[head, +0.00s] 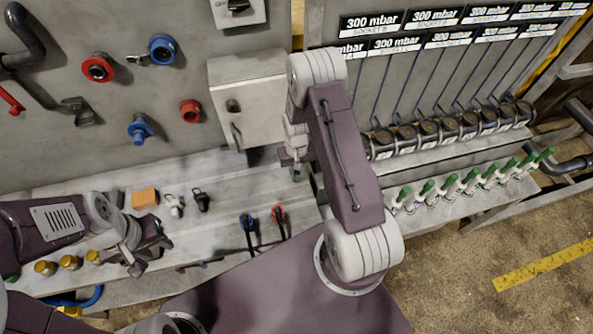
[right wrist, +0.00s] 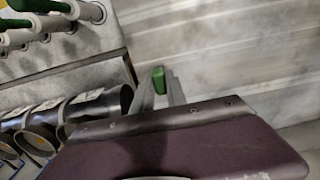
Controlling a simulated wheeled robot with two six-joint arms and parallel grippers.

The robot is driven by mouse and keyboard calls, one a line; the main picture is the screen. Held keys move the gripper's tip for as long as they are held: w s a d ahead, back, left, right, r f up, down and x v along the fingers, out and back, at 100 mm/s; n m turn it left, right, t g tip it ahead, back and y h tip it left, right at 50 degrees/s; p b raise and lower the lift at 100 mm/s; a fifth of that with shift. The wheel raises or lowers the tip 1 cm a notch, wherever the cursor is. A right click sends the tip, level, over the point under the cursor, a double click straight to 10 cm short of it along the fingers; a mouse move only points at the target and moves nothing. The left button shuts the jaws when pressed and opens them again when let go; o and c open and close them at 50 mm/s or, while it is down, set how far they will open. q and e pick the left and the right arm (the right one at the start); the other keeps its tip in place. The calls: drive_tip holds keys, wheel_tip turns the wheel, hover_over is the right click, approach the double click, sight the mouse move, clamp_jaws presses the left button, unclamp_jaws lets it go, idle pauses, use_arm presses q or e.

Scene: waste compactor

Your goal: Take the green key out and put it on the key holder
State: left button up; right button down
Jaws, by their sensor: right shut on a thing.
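My right gripper (head: 292,163) hangs over the pale bench, just below and right of the grey wall box. It is shut on a small green piece, which I take to be the green key (head: 297,176). In the right wrist view the green key (right wrist: 158,79) shows between the two finger tips (right wrist: 160,92); only its green part is visible, the rest hidden by the fingers and gripper body. My left gripper (head: 150,257) is over the bench's left front, with its fingers apart and empty. I cannot identify the key holder with certainty.
A grey box (head: 247,95) with a handle is on the wall. Red (head: 97,68) and blue (head: 163,48) fittings are to its left. An orange block (head: 145,198) and red and blue items (head: 278,214) lie on the bench. Several green-topped valves (head: 427,187) line the right.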

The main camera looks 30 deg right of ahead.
idle(0.5)
drive_tip(key=c, duration=1.3)
unclamp_jaws()
drive_tip(key=shift+c, duration=0.2)
wheel_tip(320, 180, up, 7)
drive_tip(key=p, duration=0.5)
drive_tip(key=shift+p, duration=0.4)
drive_tip(key=shift+f, duration=0.1)
